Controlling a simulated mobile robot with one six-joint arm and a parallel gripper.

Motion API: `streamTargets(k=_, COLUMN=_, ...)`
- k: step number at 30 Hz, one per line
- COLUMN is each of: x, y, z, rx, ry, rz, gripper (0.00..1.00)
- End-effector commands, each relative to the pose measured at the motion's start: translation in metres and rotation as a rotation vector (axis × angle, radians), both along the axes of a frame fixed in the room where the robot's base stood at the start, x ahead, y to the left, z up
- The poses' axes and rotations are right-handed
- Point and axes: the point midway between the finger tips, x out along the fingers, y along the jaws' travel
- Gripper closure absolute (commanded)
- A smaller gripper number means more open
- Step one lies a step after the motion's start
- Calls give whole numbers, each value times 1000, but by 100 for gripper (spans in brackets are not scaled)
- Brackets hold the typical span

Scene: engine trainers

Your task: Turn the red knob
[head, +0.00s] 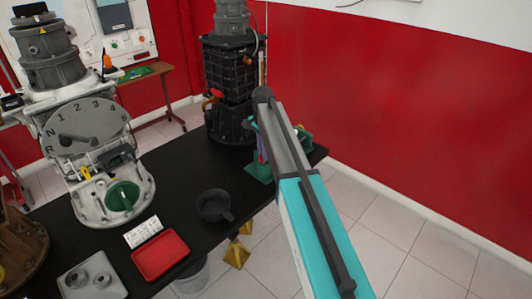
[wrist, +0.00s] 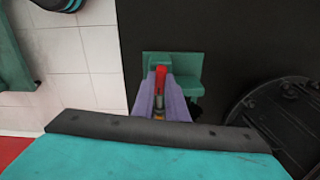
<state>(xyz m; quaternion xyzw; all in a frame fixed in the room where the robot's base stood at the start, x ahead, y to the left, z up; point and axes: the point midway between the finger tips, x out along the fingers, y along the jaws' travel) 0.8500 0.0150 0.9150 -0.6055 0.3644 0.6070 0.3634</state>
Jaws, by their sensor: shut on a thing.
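A narrow red piece (wrist: 160,82), which looks like the red knob, shows in the wrist view between the two purple fingers of my gripper (wrist: 160,76). The fingers are shut on it. It stands in front of a green block (wrist: 190,85) on the black table top. In the head view my gripper (head: 262,148) shows as a sliver of purple beside the green block (head: 258,171), mostly hidden behind my arm. How far the knob is turned cannot be told.
A black engine (head: 228,80) with an orange-red lever (head: 213,97) stands behind. A gear trainer (head: 85,125) stands left. A black pan (head: 214,205), a red tray (head: 160,255) and a grey tray (head: 75,280) lie on the black table (head: 185,165). Floor is open at right.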

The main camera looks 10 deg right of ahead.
Motion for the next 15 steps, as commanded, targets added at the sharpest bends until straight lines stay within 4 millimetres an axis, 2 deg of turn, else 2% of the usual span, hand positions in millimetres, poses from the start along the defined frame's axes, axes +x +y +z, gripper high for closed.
streamTargets(k=6, x=4, y=-1, z=3, rx=-2, ry=-12, rz=-83, gripper=100)
streamTargets(k=15, x=4, y=-1, z=3, rx=-2, ry=-12, rz=-108, gripper=100)
